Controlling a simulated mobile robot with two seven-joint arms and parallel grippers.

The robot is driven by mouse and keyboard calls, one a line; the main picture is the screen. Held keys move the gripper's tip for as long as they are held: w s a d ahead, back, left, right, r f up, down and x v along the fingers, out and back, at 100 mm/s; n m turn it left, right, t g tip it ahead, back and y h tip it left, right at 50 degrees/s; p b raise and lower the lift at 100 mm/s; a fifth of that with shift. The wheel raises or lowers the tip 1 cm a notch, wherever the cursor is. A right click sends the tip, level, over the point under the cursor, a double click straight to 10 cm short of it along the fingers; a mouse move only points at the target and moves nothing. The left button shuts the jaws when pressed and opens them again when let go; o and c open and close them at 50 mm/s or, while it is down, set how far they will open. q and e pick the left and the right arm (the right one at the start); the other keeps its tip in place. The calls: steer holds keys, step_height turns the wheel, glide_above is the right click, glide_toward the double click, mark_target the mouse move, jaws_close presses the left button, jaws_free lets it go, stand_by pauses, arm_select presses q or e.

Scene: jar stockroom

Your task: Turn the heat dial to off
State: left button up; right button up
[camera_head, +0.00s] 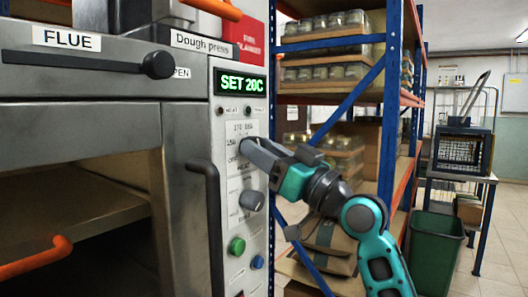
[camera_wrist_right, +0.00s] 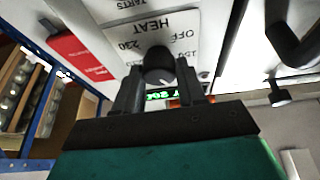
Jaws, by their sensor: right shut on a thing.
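The oven's control panel (camera_head: 229,190) stands upright at the middle of the head view. Its green display (camera_head: 240,83) reads "SET 20C". The heat dial (camera_wrist_right: 158,62) is a dark round knob on a white plate marked HEAT, OFF and 230, seen upside down in the right wrist view. My right gripper (camera_head: 249,150) reaches the panel from the right and is shut on the heat dial, with one finger on each side in the wrist view (camera_wrist_right: 160,88). In the head view the fingers hide the dial. I cannot read its pointer clearly. My left gripper is not in view.
A second grey knob (camera_head: 252,200), a green button (camera_head: 237,245) and a blue button (camera_head: 257,262) sit below. A dark door handle (camera_head: 212,225) stands left of them. Shelves of jars (camera_head: 325,72) rise behind, with a green bin (camera_head: 436,252) at the right.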

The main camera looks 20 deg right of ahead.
steer(key=shift+c, duration=0.9)
steer(key=shift+w+d+r+n+g+y+b, duration=0.15)
steer(key=shift+n+g+y+b, duration=0.3)
steer(key=shift+n+g+b, duration=2.35)
steer(key=shift+d+r+n+g+y+p, duration=0.1)
steer(key=shift+n+g+y+p, duration=0.3)
steer(key=shift+n, duration=5.15)
steer(key=shift+w+d+r+n+g+y+b, duration=0.15)
steer(key=shift+n+g+y+b, duration=0.4)
steer(key=shift+n+g+b, duration=2.3)
steer(key=n+t+p, duration=0.2)
steer(key=n+p, duration=0.1)
steer(key=shift+s+t, duration=0.1)
steer(key=shift+t, duration=0.25)
